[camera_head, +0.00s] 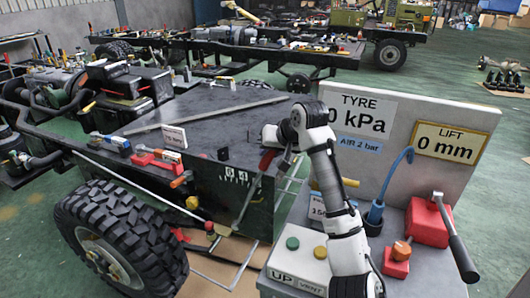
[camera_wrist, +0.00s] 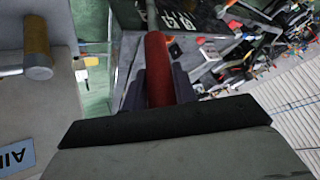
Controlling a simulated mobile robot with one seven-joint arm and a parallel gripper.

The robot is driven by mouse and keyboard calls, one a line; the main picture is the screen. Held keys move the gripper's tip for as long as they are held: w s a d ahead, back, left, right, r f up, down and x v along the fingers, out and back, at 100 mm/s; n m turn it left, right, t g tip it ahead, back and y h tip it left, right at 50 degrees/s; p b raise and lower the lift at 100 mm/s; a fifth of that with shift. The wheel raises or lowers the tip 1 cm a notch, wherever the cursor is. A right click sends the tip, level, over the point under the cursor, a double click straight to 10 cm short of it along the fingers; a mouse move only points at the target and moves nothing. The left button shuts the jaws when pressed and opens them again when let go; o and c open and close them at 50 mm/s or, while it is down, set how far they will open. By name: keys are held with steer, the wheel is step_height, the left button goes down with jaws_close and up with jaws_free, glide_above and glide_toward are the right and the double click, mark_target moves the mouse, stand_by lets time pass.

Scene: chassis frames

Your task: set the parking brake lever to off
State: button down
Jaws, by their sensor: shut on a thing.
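The parking brake lever has a red grip (camera_head: 266,160) on a thin rod, which runs down and left along the dark side of the chassis deck. In the wrist view the red grip (camera_wrist: 158,60) lies between the two dark fingers. My gripper (camera_head: 270,148) is shut on this grip near the deck's right corner; in the wrist view my gripper (camera_wrist: 160,82) has a finger on each side of it. Small white marks (camera_head: 236,177) show on the panel behind the lever, too small to read. The fingers partly hide the grip.
A grey bench (camera_head: 305,250) with UP and VENT buttons stands at the right, with a red hand pump (camera_head: 428,222) and a display board (camera_head: 400,140). A big tyre (camera_head: 120,235) is at the lower left. A long bar (camera_head: 205,115) lies on the deck.

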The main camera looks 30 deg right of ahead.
steer(key=shift+s+d+f, duration=0.15)
steer(key=shift+s+d, duration=0.1)
steer(key=c, duration=1.5)
jaws_free()
steer(key=o, duration=0.4)
steer(key=shift+s+d, duration=0.1)
steer(key=shift+d, duration=0.05)
steer(key=shift+r, duration=0.25)
steer(key=b+v, duration=0.2)
steer(key=v, duration=1.1)
steer(key=shift+s+r, duration=0.1)
steer(key=shift+s, duration=0.05)
steer(key=shift+s, duration=0.15)
